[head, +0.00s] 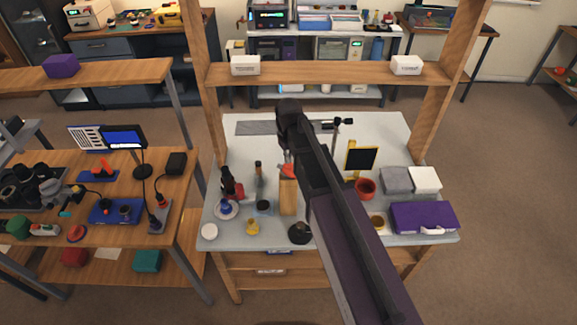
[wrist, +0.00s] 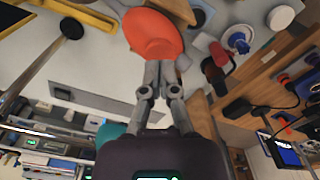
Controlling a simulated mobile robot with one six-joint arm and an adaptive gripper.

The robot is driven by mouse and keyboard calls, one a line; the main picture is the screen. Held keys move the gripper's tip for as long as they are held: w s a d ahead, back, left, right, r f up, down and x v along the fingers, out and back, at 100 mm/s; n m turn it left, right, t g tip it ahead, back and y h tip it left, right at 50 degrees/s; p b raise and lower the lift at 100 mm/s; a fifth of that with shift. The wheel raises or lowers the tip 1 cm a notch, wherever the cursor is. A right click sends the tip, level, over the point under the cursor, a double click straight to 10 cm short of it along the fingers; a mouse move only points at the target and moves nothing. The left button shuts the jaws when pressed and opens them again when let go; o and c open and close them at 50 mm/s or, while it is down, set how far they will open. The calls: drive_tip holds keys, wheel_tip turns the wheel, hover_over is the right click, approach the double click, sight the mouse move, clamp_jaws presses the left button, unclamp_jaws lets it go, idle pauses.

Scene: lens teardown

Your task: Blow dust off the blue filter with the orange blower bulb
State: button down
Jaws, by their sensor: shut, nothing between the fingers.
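The orange blower bulb (wrist: 153,33) is in front of my gripper (wrist: 164,68) in the wrist view, right at the fingertips. The fingers are together with nothing between them. In the head view the orange bulb (head: 288,171) shows beside my arm, above a wooden block (head: 289,198); my arm hides most of my gripper there. A small blue round piece (head: 225,206), which looks like the blue filter, sits on a white dish at the left of the grey table. It also shows in the wrist view (wrist: 239,42). Dust on it is too small to see.
A red-and-black item (head: 231,185), a dark bottle (head: 259,172) and a yellow piece (head: 252,227) stand near the dish. A red cup (head: 365,188) and a purple case (head: 423,217) are at the right. A wooden shelf (head: 330,73) spans the table's back.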

drive_tip(key=shift+f+b, duration=1.3)
drive_tip(key=shift+f, duration=0.1)
drive_tip(key=shift+r, duration=0.1)
drive_tip(key=shift+r+p, duration=1.85)
drive_tip(key=shift+p, duration=0.15)
drive_tip(key=shift+f+b, duration=0.35)
drive_tip(key=shift+f+b, duration=1.05)
drive_tip(key=shift+b, duration=0.05)
drive_tip(key=shift+f+b, duration=0.35)
drive_tip(key=shift+f, duration=0.15)
drive_tip(key=shift+r+p, duration=1.75)
drive_tip(key=shift+r, duration=0.15)
